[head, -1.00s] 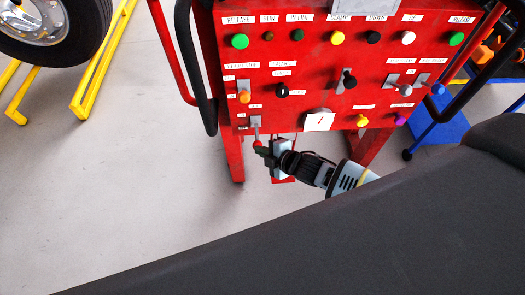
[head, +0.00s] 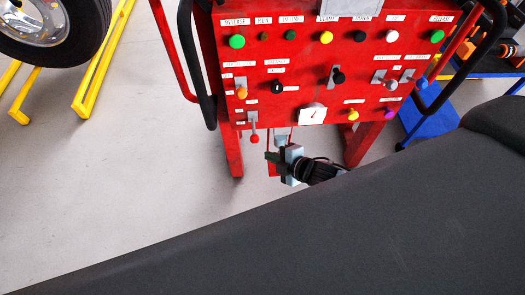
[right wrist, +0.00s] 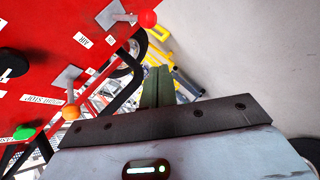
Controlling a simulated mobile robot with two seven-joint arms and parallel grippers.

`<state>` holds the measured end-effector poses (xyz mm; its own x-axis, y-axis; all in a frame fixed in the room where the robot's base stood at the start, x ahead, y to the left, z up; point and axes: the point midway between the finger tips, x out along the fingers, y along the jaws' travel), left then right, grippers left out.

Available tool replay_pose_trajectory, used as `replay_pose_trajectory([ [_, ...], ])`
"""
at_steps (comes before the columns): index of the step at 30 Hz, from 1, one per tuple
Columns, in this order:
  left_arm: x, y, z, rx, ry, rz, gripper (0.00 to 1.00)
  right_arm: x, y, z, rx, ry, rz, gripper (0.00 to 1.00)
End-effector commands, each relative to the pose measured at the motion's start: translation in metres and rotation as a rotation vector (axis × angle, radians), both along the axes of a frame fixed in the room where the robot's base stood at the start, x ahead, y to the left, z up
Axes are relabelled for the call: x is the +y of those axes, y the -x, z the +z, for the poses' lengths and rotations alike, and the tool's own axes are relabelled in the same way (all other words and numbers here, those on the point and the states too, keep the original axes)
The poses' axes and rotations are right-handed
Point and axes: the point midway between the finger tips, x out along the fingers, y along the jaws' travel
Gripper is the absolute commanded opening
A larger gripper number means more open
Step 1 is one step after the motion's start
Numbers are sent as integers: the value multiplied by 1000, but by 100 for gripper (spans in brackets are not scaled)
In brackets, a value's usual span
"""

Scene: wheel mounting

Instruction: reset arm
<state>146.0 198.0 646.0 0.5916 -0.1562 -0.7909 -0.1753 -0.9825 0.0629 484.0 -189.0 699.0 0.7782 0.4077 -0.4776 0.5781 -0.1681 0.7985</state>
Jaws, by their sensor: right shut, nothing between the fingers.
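My right gripper (head: 271,158) is shut and empty, just below the lower edge of the red control panel (head: 300,70). Its closed fingers show in the right wrist view (right wrist: 158,86). A lever with a red knob (head: 254,138) hangs down at the panel's lower left, a little above and left of the fingers and apart from them. The red knob also shows at the top of the right wrist view (right wrist: 147,19). My left gripper is not in view.
The panel carries several buttons and levers, including an orange-knobbed lever (head: 241,93) and a gauge (head: 312,115). A wheel (head: 45,25) stands by yellow rails (head: 100,65) at upper left. A blue platform (head: 428,115) is at right. Grey floor (head: 130,190) at left is clear.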

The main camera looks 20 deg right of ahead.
Motion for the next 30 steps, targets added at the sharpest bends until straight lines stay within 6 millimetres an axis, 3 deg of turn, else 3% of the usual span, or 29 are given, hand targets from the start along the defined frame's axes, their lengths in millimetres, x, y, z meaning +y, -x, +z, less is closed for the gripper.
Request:
replay_pose_trajectory([
  [8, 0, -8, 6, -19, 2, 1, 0, -12, 28, 11, 1, -1, 1, 0],
  [25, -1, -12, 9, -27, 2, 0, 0, -11, 35, 12, 11, -15, -8, 0],
  [30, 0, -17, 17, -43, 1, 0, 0, 5, 68, 9, 97, -149, -93, 0],
])
